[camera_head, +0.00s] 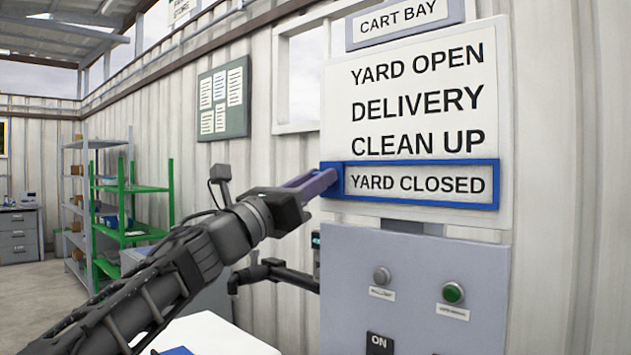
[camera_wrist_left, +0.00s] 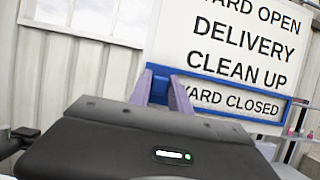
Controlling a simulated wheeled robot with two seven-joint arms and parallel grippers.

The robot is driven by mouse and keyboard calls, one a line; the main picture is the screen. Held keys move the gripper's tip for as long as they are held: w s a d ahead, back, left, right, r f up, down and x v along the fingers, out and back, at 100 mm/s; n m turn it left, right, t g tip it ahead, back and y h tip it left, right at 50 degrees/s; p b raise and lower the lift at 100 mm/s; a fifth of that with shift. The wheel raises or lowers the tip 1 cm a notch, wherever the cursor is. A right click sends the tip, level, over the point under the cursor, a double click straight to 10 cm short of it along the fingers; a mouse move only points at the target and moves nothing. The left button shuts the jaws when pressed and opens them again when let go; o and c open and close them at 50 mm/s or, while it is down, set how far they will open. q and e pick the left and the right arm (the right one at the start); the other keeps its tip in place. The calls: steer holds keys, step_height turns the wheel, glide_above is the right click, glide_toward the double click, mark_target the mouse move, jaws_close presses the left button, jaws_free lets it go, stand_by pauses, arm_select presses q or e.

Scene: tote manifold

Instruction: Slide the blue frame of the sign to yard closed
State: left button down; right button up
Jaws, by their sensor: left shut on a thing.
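The white sign (camera_head: 418,112) hangs on the wall under a CART BAY plate. It lists YARD OPEN, DELIVERY, CLEAN UP and YARD CLOSED. The blue frame (camera_head: 425,203) surrounds the bottom line, YARD CLOSED. My left gripper (camera_head: 325,181) reaches in from the left and is shut on the left end of the frame. In the left wrist view the fingers meet the frame's (camera_wrist_left: 240,87) left end, and the frame is around YARD CLOSED; its lower edge is partly hidden by the gripper body. My right gripper is not in view.
Below the sign stands a grey control panel (camera_head: 415,250) with a green button (camera_head: 453,293), a grey button (camera_head: 381,277) and an ON switch. A notice board (camera_head: 223,98) hangs to the left. Green shelving (camera_head: 135,215) stands further back. A white surface (camera_head: 215,335) lies below my left arm.

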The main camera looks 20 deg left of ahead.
arm_select(q)
steer(key=shift+f, duration=0.15)
steer(key=c, duration=1.2)
jaws_free()
steer(key=b+v, duration=0.2)
steer(key=v, duration=0.5)
steer(key=shift+s+a+f, duration=0.15)
steer(key=shift+s+f, duration=0.05)
steer(key=shift+s, duration=0.15)
